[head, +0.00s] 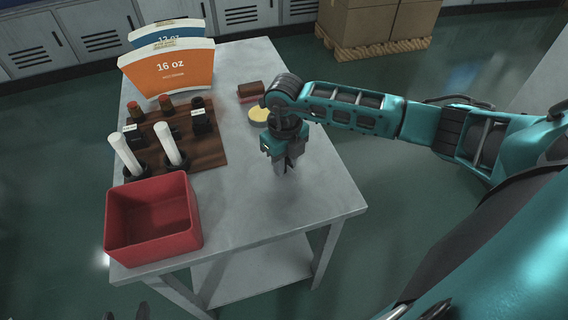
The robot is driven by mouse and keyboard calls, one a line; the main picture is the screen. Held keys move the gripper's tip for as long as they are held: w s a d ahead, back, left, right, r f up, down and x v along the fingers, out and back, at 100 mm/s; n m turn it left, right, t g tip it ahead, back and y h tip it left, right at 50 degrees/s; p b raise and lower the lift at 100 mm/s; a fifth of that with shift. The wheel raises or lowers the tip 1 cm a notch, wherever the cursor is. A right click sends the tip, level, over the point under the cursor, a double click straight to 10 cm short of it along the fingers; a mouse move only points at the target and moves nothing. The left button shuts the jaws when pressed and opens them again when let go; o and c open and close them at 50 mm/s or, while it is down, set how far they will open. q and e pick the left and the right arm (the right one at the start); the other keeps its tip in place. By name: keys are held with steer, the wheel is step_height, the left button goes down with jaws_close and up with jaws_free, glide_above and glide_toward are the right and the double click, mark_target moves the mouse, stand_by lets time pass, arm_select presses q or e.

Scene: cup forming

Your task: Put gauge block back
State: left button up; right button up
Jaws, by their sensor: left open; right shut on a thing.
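My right gripper (285,160) reaches in from the right and points down over the middle of the grey table. It is shut on a small grey piece that shows between and below its fingers; I take it for the gauge block, though the fingers hide most of it. I cannot tell whether it touches the table. A brown wooden board (212,157) lies to the left, with dark holders, small white labels and two white rods (127,155) standing on it. My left gripper (128,312) shows only as dark fingertips at the bottom edge, open and apart from the table.
A red open bin (152,258) stands at the table's front left. Orange and blue cup-blank sheets (170,72) stand at the back left. A brown block (250,89) and a round yellow-topped tin (258,116) are behind my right gripper. The front right table (300,212) is clear.

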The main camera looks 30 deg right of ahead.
jaws_close()
